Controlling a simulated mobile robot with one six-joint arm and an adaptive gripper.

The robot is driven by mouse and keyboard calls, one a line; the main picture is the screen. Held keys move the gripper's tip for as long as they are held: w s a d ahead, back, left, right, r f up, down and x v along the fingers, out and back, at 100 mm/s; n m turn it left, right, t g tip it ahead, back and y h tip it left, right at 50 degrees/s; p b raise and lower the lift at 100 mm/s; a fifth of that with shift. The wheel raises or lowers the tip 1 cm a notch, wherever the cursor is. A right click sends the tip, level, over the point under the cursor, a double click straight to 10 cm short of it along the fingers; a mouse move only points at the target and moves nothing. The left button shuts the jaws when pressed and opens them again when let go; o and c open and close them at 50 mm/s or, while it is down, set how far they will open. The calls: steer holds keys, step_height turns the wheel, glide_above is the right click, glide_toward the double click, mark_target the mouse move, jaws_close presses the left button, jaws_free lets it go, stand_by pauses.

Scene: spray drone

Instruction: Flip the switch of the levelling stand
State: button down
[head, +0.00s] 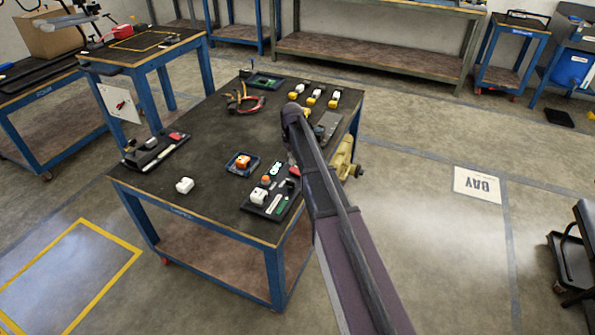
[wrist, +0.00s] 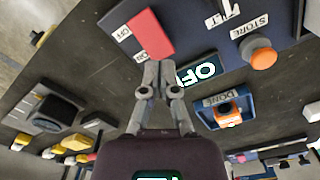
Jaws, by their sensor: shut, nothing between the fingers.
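The levelling stand is a dark panel (head: 286,200) at the near right of the black-topped table. Its switch, a red and white rocker (wrist: 146,38) marked OFF and ON, is at the top of the wrist view. Red also shows beside my arm in the head view (head: 295,171). My gripper (wrist: 155,68) is shut and empty, its tips at the rocker's ON end; I cannot tell whether they touch. An orange button (wrist: 262,56) marked STORE lies to the right. In the head view my arm hides the gripper.
A white block (head: 184,185) stands near the table's front. Pliers and cables (head: 243,100), several yellow and white pieces (head: 314,96) and a dark tool holder (head: 150,155) lie around.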

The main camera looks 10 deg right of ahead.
mark_target(293, 169)
steer(key=shift+f+b, duration=1.45)
stand_by(1.4)
steer(key=shift+r, duration=0.15)
steer(key=shift+r+p, duration=3.4)
steer(key=shift+p, duration=0.15)
steer(key=s+m, duration=0.5)
steer(key=s, duration=2.5)
step_height(293, 169, up, 15)
steer(key=p, duration=1.4)
steer(key=shift+w+p, duration=0.4)
steer(key=shift+w, duration=0.05)
steer(key=shift+d+f, duration=0.1)
steer(key=shift+f, duration=0.05)
